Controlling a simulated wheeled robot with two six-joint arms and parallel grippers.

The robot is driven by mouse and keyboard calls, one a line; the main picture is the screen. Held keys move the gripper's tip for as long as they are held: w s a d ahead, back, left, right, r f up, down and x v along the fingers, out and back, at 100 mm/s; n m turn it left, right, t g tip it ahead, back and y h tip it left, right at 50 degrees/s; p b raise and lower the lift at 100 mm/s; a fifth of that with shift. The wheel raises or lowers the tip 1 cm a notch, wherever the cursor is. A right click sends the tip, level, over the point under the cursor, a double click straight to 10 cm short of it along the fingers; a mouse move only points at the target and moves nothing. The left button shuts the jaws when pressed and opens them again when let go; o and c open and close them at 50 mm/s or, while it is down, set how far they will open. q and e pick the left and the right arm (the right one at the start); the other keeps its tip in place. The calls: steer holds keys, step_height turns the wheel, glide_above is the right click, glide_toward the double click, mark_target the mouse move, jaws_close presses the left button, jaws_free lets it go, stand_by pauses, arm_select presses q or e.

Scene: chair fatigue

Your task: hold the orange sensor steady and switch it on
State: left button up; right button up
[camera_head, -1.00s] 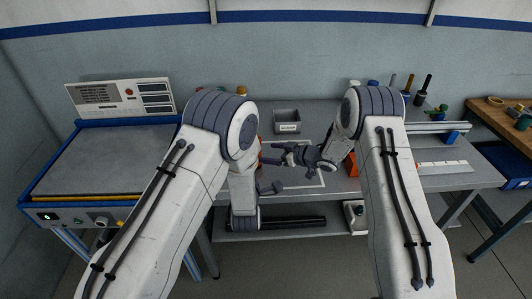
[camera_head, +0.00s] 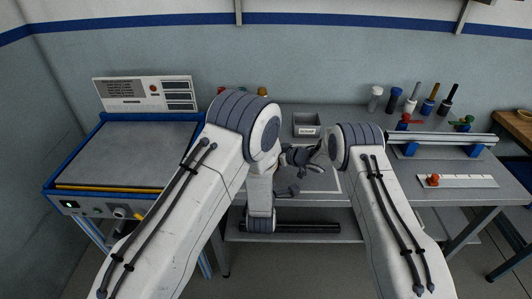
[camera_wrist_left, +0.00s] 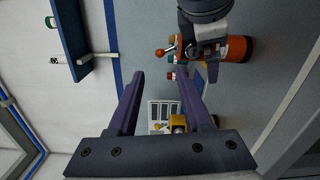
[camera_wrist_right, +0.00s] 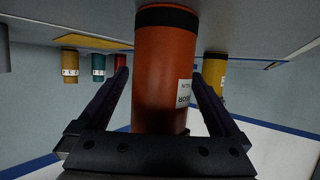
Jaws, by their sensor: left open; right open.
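The orange sensor (camera_wrist_right: 163,75) is a cylinder with a dark band at one end and a white label, partly readable. In the right wrist view it stands between the spread fingers of my right gripper (camera_wrist_right: 160,73), with a gap visible beside them. In the left wrist view the sensor (camera_wrist_left: 238,48) lies beyond my open, empty left gripper (camera_wrist_left: 160,73), partly covered by my right gripper.
A grey bin (camera_head: 307,125) stands at the back of the bench. Several dark-handled tools and bottles (camera_head: 428,104) stand at back right, behind a metal rail (camera_head: 440,140). A control box machine (camera_head: 125,155) is at left.

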steer(key=c, duration=1.4)
arm_select(q)
steer(key=c, duration=0.3)
arm_select(e)
steer(key=shift+c, duration=0.8)
arm_select(q)
steer(key=shift+w+a+f, duration=0.1)
steer(key=shift+w+a, duration=0.05)
jaws_close()
steer(key=a+f+m+g+h, duration=0.1)
steer(key=a+f+m+h, duration=0.2)
steer(key=a+h, duration=0.8)
steer(key=shift+w+a+f+m, duration=0.2)
steer(key=shift+a+f+m, duration=0.1)
steer(key=shift+f, duration=0.75)
